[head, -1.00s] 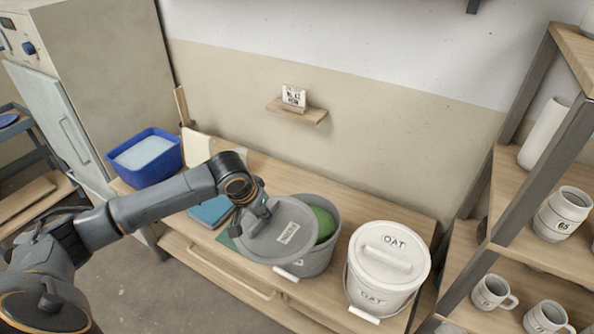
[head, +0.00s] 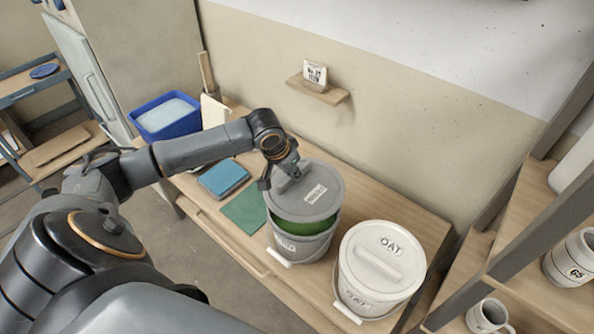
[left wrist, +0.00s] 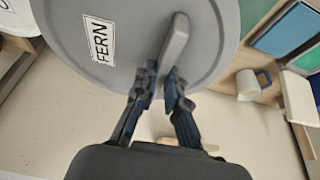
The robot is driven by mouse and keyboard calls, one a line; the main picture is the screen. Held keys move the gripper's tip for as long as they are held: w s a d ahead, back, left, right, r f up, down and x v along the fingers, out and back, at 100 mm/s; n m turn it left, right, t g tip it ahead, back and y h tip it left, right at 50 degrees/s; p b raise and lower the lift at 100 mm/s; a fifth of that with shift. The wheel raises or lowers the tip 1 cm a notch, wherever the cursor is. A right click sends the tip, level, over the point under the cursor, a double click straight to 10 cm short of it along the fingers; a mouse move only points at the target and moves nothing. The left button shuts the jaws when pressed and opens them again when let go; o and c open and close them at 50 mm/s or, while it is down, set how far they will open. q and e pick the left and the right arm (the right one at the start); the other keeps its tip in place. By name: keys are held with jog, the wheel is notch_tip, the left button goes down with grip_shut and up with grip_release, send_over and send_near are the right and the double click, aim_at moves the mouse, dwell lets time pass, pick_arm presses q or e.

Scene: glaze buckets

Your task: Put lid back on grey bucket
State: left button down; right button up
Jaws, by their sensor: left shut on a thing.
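The grey bucket (head: 303,243) stands on the wooden bench, with green glaze (head: 302,227) showing at its front below the lid. The grey lid (head: 321,205) has a white label, read as FERN in the left wrist view (left wrist: 150,85). My left gripper (head: 287,172) is shut on the lid's bar handle, which shows between its fingers in the left wrist view (left wrist: 174,52). The lid is over the bucket's opening, with a gap at the front; whether its back edge touches the rim is hidden. My right gripper is not in view.
A white OAT bucket (head: 377,284) with its lid on stands close to the right. A blue tub (head: 166,122), a blue block (head: 223,178) and a green mat (head: 245,211) are to the left. Shelving with mugs (head: 487,316) stands at the right.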

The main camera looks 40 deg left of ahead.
aim_at(293, 181)
pick_arm(q)
jog(key=shift+f+b, duration=0.8)
jog(key=shift+f, duration=0.05)
notch_tip(293, 181, down, 2)
jog(key=shift+w+d+b, duration=0.1)
jog(key=shift+w+b, duration=0.05)
jog(key=shift+b, duration=1.1)
jog(key=shift+f, duration=0.9)
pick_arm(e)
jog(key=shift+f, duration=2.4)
pick_arm(q)
jog(key=shift+p, duration=0.6)
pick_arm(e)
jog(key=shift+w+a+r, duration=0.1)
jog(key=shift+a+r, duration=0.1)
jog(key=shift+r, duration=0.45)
pick_arm(q)
jog(key=shift+f+p, duration=0.55)
jog(key=shift+f, duration=0.1)
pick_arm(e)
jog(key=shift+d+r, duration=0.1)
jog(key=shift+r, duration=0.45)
